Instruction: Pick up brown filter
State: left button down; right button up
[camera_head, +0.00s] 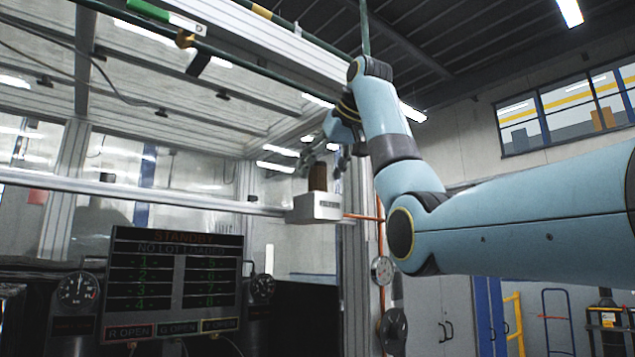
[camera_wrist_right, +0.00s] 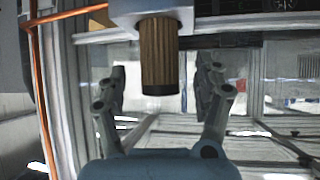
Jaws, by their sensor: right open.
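The brown filter (camera_head: 318,177) stands upright on a small white box (camera_head: 316,208) in the head view. In the right wrist view the filter (camera_wrist_right: 160,58) is a ribbed brown cylinder with a dark end band, and it appears upside down below the white box (camera_wrist_right: 150,10). My right gripper (camera_head: 322,158) is over the filter's top in the head view. In the wrist view the right gripper (camera_wrist_right: 163,88) is open, with one finger to each side of the filter and visible gaps between. My left gripper is not in view.
A rail (camera_head: 140,192) runs level with the box in front of glazed machine panels. A status screen (camera_head: 175,285) with gauges stands at lower left. An orange pipe (camera_head: 381,285) runs down right of the box. Overhead beams (camera_head: 270,40) are near my right arm.

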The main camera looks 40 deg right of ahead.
jog(key=p+x, duration=0.1)
jog(key=x, duration=0.2)
jog(key=shift+w, duration=0.1)
jog(key=c, duration=1.3)
jog(key=shift+r, duration=0.15)
